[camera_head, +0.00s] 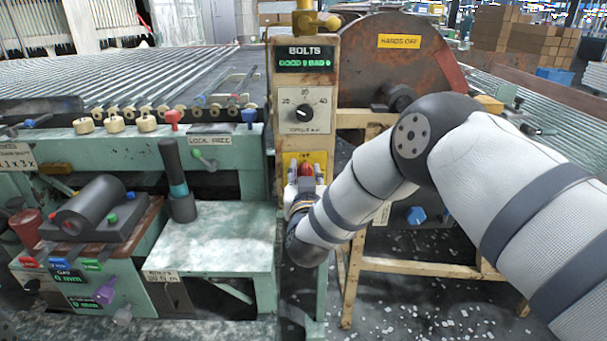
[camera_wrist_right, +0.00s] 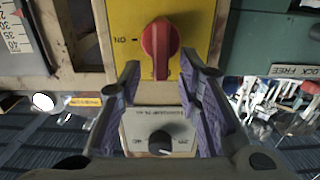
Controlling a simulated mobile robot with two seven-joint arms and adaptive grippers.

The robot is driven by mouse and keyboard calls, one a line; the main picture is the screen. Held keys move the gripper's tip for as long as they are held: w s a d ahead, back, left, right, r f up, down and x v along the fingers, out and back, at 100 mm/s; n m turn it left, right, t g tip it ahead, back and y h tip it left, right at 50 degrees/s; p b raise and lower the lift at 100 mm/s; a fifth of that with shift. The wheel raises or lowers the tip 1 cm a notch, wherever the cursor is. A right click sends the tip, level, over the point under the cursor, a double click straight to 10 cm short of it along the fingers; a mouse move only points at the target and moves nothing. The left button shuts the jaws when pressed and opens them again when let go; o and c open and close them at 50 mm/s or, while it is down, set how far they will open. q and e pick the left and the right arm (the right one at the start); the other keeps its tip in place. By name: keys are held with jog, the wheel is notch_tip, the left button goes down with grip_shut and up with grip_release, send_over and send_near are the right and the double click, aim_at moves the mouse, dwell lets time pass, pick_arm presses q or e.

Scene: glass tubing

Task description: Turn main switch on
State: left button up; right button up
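The main switch is a red rotary knob (camera_head: 306,170) on a yellow plate (camera_head: 291,160) on the post below the bolts dial. In the right wrist view the knob (camera_wrist_right: 161,45) has its long grip upright in the picture, and an ON mark (camera_wrist_right: 126,39) is to its left on the yellow plate. My right gripper (camera_wrist_right: 161,66) is open, with its two purple-padded fingers on either side of the knob's lower end and visible gaps to it. In the head view my right gripper (camera_head: 305,188) is at the knob, partly hidden by my own arm. My left gripper is out of view.
A dial panel (camera_head: 303,110) is above the switch. A rusty guard (camera_head: 375,60) and wooden frame (camera_head: 420,268) are on the right.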

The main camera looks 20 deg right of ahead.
jog(key=shift+w+d, duration=0.1)
jog(key=shift+w, duration=0.3)
grip_shut()
